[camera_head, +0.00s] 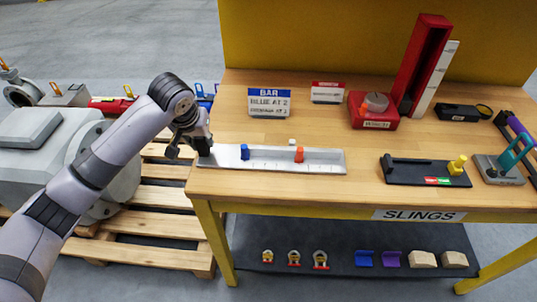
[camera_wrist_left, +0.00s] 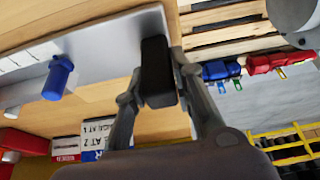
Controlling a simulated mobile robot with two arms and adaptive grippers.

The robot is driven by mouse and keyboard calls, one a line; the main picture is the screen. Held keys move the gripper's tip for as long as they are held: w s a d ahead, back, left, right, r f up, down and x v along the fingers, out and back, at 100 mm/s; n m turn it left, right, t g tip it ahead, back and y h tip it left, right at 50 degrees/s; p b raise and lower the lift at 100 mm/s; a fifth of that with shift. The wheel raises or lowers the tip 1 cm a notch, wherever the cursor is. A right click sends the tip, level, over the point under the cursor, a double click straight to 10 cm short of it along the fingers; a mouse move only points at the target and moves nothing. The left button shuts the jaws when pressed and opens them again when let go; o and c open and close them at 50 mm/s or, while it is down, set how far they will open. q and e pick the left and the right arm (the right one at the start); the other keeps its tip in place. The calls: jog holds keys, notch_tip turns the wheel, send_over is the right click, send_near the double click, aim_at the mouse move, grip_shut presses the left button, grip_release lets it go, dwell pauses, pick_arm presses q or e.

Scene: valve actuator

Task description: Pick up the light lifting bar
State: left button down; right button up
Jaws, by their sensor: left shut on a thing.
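The light lifting bar (camera_head: 270,165) is a pale grey flat bar with tick marks, lying along the front left edge of the wooden workbench. A blue peg (camera_head: 245,152) stands left of its middle and an orange peg (camera_head: 299,154) right of it. My left gripper (camera_head: 203,152) is at the bar's left end. In the left wrist view, its two fingers (camera_wrist_left: 160,85) are shut on a black block at the end of the bar (camera_wrist_left: 100,50), with the blue peg (camera_wrist_left: 58,78) beyond. I cannot tell any gap under the bar. My right gripper is not in view.
A sign (camera_head: 269,103) reading BAR, BLUE AT 2 stands behind the bar. A red base with a grey knob (camera_head: 374,108) and a tall red stand (camera_head: 422,65) are further back. A black fixture (camera_head: 425,171) lies to the right. Clear wood lies between.

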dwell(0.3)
pick_arm(q)
jog(key=shift+w+r, duration=0.1)
jog(key=shift+r, duration=0.35)
notch_tip(320, 180, up, 8)
jog(key=shift+f, duration=4.25)
jog(key=shift+f, duration=0.1)
